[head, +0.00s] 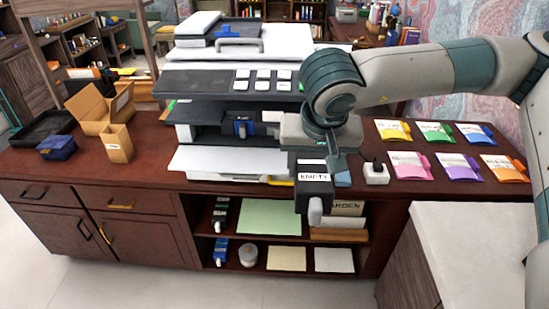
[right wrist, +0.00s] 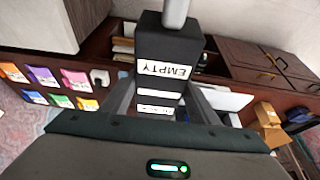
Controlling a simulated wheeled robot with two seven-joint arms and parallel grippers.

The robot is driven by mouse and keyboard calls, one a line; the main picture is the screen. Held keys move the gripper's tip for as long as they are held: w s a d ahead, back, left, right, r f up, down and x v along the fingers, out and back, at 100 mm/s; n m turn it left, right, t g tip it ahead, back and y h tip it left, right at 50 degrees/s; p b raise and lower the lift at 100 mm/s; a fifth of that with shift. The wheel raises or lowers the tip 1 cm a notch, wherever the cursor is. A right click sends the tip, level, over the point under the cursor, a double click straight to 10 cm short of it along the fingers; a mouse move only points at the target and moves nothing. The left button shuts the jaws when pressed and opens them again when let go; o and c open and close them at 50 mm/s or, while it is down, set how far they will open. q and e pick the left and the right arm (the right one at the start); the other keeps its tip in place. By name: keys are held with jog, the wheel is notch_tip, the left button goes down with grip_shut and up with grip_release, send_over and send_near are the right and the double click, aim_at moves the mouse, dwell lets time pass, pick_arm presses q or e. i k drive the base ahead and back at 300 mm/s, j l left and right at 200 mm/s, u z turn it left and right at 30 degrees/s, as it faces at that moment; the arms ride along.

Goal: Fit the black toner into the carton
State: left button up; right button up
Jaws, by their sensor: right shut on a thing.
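The black toner (head: 314,184), a dark block with a white "EMPTY" label and a grey knob at its lower end, hangs in front of the desk's right part. My right gripper (head: 323,162) is shut on it. In the right wrist view the toner (right wrist: 168,62) sits between the fingers (right wrist: 163,104), with its label showing. An open tan carton (head: 118,145) stands upright on the desk at the left, far from the gripper. A larger open cardboard box (head: 88,104) with raised flaps is behind it. My left gripper is not in view.
A dark tray (head: 40,128) and a blue box (head: 57,147) are at the left. Coloured packets (head: 408,165) and a white block (head: 376,173) lie at the right. Shelves below hold supplies.

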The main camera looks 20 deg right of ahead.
aim_at(112, 129)
jog(key=u, duration=1.65)
jog(key=i+l, duration=1.15)
jog(key=i, duration=0.1)
